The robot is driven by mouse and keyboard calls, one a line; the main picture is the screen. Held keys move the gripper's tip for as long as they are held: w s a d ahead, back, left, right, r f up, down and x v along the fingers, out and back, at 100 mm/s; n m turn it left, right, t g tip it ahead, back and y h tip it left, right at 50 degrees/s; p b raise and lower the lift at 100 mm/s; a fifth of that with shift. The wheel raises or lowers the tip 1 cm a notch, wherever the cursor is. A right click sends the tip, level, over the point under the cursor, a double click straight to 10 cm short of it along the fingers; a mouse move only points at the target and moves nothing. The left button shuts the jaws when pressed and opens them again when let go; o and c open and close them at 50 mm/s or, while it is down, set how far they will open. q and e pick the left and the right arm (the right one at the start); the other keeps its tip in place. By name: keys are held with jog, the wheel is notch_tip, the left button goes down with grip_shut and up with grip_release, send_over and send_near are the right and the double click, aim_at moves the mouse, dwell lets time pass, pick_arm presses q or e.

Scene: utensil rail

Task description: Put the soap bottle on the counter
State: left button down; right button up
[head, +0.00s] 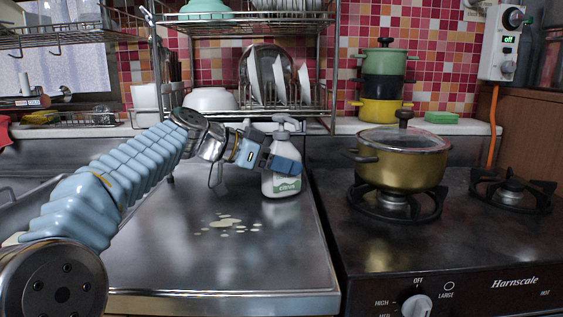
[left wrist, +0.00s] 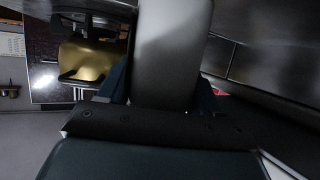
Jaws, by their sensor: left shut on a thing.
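The soap bottle (head: 281,183) is white with a green label reading "citrus" and a pump top. In the head view it is upright at the back right of the steel counter (head: 180,255), beside the stove. My left gripper (head: 277,160) is shut on its upper part, below the pump head. In the left wrist view the bottle (left wrist: 172,50) fills the space between the two fingers. Its base looks at or very near the counter surface; I cannot tell if it touches. My right gripper is not in view.
A pale spill (head: 228,224) lies on the counter in front of the bottle. A gold pot (head: 403,170) with a glass lid stands on the stove to the right. A wire dish rack (head: 300,112) stands behind. The front of the counter is clear.

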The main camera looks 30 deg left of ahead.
pick_arm(q)
jog(key=shift+c, duration=0.9)
grip_release()
jog(key=shift+f, duration=0.1)
jog(key=shift+r, duration=0.3)
jog(key=v, duration=1.2)
jog(key=shift+f, duration=0.1)
